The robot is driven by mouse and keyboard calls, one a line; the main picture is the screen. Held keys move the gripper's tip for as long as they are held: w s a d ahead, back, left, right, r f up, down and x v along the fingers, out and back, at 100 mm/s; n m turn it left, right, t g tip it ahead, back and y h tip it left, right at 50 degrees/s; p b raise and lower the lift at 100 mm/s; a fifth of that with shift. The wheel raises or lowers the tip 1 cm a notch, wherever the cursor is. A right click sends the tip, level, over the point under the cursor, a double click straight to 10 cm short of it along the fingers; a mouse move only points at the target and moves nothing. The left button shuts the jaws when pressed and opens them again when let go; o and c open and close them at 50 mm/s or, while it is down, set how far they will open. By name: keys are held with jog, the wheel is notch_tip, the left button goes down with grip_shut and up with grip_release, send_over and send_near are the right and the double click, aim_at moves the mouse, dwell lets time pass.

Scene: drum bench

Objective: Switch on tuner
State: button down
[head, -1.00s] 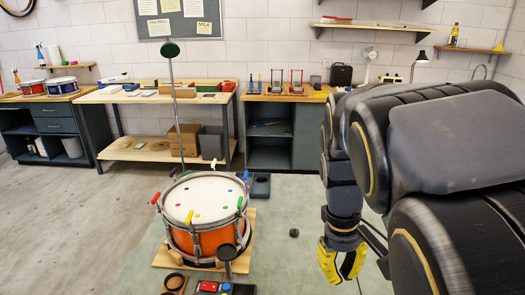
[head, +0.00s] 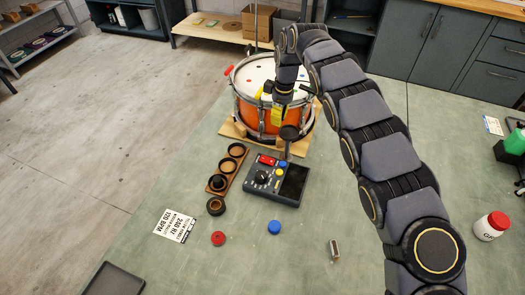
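The tuner looks to be the dark grey box (head: 262,195) on the green bench in the head view. It has a red rocker-like part (head: 267,160), a black round knob (head: 261,177), small yellow and blue buttons, and a dark flat panel at its right. A dark round piece on a stem stands at its back edge. My gripper (head: 279,116) with yellow fingers hangs over the front of the orange drum (head: 247,110), behind the tuner and apart from it. The fingers are small here, so their opening cannot be told. Whether the tuner is on does not show.
A wooden strip with round cups (head: 227,170) lies left of the tuner. In front are a printed card (head: 175,225), a red cap (head: 218,238), a blue cap (head: 274,227) and a small metal cylinder (head: 334,249). A white jar (head: 491,226) stands far right. Bench between is clear.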

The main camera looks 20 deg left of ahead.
aim_at(261, 158)
jog(key=a, duration=0.2)
jog(key=f+n, duration=0.1)
jog(key=shift+s+a+f+y, duration=0.1)
jog(key=shift+s+a+y, duration=0.2)
jog(key=shift+a, duration=0.1)
jog(key=f, duration=0.4)
jog(key=a+f, duration=0.1)
jog(key=f, duration=0.9)
jog(key=shift+a, duration=0.3)
jog(key=shift+w+a+f, duration=0.1)
jog(key=shift+f, duration=0.15)
jog(key=shift+r, duration=0.15)
